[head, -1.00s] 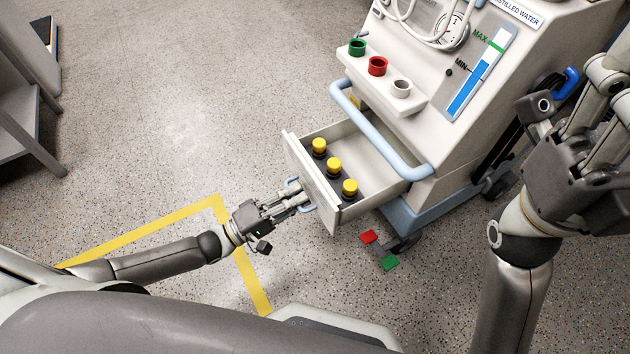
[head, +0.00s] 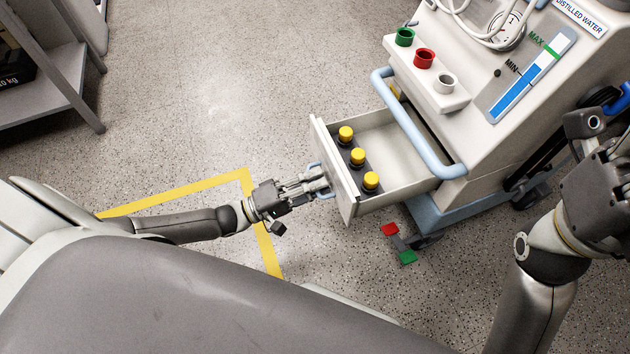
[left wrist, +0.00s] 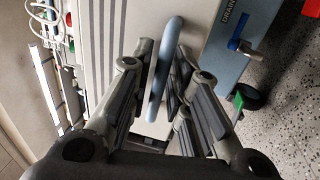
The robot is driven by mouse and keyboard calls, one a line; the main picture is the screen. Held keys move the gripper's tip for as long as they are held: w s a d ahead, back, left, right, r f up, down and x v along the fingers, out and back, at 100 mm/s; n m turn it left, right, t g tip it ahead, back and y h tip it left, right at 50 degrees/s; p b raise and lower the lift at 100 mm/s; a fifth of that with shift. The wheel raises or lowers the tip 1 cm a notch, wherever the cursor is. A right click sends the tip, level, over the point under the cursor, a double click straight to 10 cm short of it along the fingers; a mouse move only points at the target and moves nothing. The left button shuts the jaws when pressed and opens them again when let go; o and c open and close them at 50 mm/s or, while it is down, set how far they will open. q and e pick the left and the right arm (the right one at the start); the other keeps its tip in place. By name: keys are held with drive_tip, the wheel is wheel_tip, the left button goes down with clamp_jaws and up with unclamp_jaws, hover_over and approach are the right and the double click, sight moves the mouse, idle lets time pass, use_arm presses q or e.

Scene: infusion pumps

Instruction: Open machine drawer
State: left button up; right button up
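The machine drawer (head: 397,145) stands pulled out from the front of the white machine (head: 480,80), with several yellow-capped items (head: 358,157) in a dark holder behind its front panel (head: 333,170). My left gripper (head: 318,184) is at the light-blue drawer handle on that panel. In the left wrist view the handle (left wrist: 165,65) runs between the fingers of the left gripper (left wrist: 160,75), which look closed around it. My right gripper (head: 605,185) is at the right edge in the head view, cut off by the frame, and its fingertips are not visible.
A light-blue rail (head: 408,125) curves over the drawer's right side. Red, green and grey cups (head: 424,58) sit on a ledge above. Red and green pedals (head: 398,243) are on the floor below. A grey shelf (head: 50,100) stands at left; the floor between is clear.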

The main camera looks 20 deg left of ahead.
use_arm(q)
drive_tip(key=v, duration=1.2)
drive_tip(key=shift+a, duration=0.1)
